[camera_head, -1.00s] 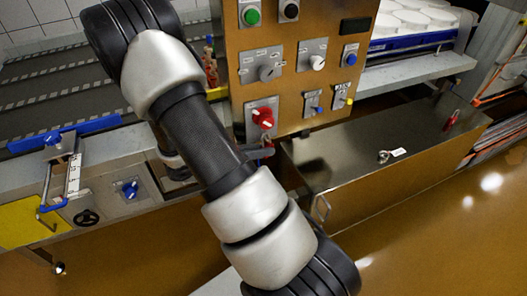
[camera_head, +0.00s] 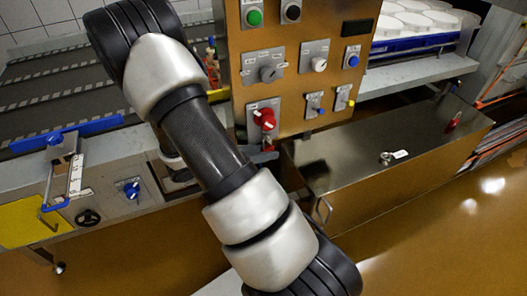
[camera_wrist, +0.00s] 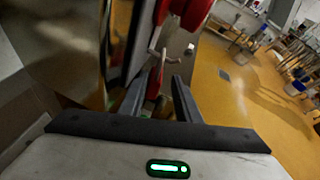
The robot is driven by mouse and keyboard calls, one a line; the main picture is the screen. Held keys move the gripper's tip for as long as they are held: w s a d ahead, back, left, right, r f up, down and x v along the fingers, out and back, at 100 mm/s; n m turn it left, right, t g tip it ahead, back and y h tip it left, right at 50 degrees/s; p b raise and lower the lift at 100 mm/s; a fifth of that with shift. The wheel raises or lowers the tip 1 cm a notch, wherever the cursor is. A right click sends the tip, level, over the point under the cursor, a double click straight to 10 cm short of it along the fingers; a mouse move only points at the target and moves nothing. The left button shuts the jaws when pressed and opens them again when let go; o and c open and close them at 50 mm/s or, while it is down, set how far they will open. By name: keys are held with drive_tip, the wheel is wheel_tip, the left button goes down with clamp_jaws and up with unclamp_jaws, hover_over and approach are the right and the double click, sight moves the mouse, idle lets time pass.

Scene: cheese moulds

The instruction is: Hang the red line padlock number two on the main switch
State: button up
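The main switch (camera_head: 264,118) is a red rotary handle on a grey plate, low on the brown control panel. My gripper (camera_head: 266,154) is just below it in the head view, partly hidden by my arm. In the wrist view my gripper (camera_wrist: 158,80) has its fingers partly closed around a narrow red padlock (camera_wrist: 153,84). A bent metal shackle (camera_wrist: 155,46) reaches ahead of the fingertips, close to red parts of the switch (camera_wrist: 192,12). I cannot tell whether the shackle passes through the switch. The padlock's number is not readable.
Another red object (camera_head: 453,121) and a metal ring with a white tag (camera_head: 394,156) lie on the steel box (camera_head: 350,158) at right. Other knobs (camera_head: 319,64) sit above the switch. The conveyor (camera_head: 60,95) stands at left. The floor in front is clear.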

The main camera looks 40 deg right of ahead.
drive_tip(key=shift+w, duration=0.25)
drive_tip(key=shift+a+r, duration=0.15)
drive_tip(key=shift+a, duration=0.1)
drive_tip(key=s+p+v, duration=0.1)
drive_tip(key=p+v, duration=0.2)
drive_tip(key=v, duration=1.3)
drive_tip(key=shift+w+a, duration=0.25)
drive_tip(key=shift+a, duration=0.2)
drive_tip(key=s+a+r+m+t+y, duration=0.3)
drive_tip(key=s+r+m+y, duration=0.4)
drive_tip(key=r+m, duration=0.3)
drive_tip(key=s+a+r+m+t+y, duration=0.3)
drive_tip(key=s+r+m+y, duration=0.3)
drive_tip(key=r+m, duration=0.45)
wheel_tip(320, 180, up, 18)
drive_tip(key=p, duration=1.7)
drive_tip(key=shift+s+r+n+t+y+p, duration=0.25)
drive_tip(key=shift+s+n+t+y+p, duration=0.05)
drive_tip(key=shift+n+p, duration=0.05)
drive_tip(key=shift+d, duration=0.1)
